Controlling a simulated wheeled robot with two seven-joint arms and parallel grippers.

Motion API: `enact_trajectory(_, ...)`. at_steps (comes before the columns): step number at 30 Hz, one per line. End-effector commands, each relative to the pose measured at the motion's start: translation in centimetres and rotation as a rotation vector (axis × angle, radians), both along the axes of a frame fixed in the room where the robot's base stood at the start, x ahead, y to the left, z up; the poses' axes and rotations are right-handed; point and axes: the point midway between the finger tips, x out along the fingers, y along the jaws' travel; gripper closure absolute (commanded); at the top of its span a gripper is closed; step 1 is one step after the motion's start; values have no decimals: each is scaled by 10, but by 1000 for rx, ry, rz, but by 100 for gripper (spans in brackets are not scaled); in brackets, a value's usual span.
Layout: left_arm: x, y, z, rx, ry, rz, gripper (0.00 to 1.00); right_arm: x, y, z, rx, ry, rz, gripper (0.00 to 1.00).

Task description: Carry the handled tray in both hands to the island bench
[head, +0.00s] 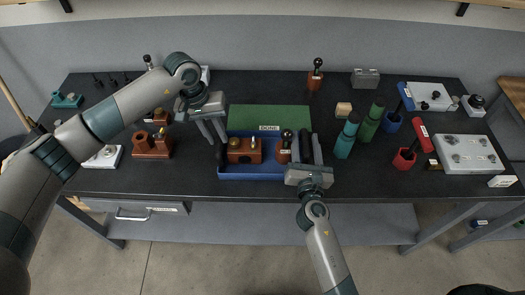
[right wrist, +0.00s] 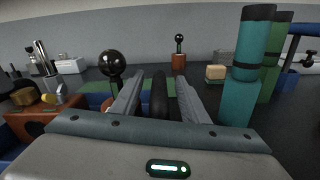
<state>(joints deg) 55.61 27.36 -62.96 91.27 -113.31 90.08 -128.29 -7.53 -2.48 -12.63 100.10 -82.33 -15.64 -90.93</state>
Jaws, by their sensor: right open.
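The blue handled tray (head: 250,176) lies on the dark bench at its front edge, with a dark upright handle at each end. It holds a reddish-brown block with knobs (head: 244,151) and a brown piece with a black ball knob (head: 284,150). My left gripper (head: 213,136) is at the tray's left end with its fingers apart, just above and beside the left handle (head: 221,155). My right gripper (head: 307,153) is open around the right handle, one finger on each side. In the right wrist view the black handle (right wrist: 158,95) stands between the spread fingers.
A green mat (head: 268,118) marked DONE lies behind the tray. Teal (head: 346,138) and green (head: 370,122) cylinders stand close to its right. A brown block set (head: 152,146) stands to the left.

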Motion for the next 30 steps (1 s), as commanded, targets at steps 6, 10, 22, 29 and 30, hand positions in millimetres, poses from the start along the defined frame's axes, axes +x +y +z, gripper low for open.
enact_trajectory(6,0,-2,-9,0,1,1,78,9,0,0,1,1,0,59)
enact_trajectory(10,0,-2,-9,0,1,1,78,9,0,0,1,1,0,59)
enact_trajectory(22,0,-2,-9,0,1,0,100,9,-1,0,0,0,0,100)
enact_trajectory(29,1,-2,-6,-1,-2,0,100,9,-1,3,1,-3,-1,100)
enact_trajectory(30,0,-2,-6,-1,-2,0,100,9,-1,3,1,-3,-1,100)
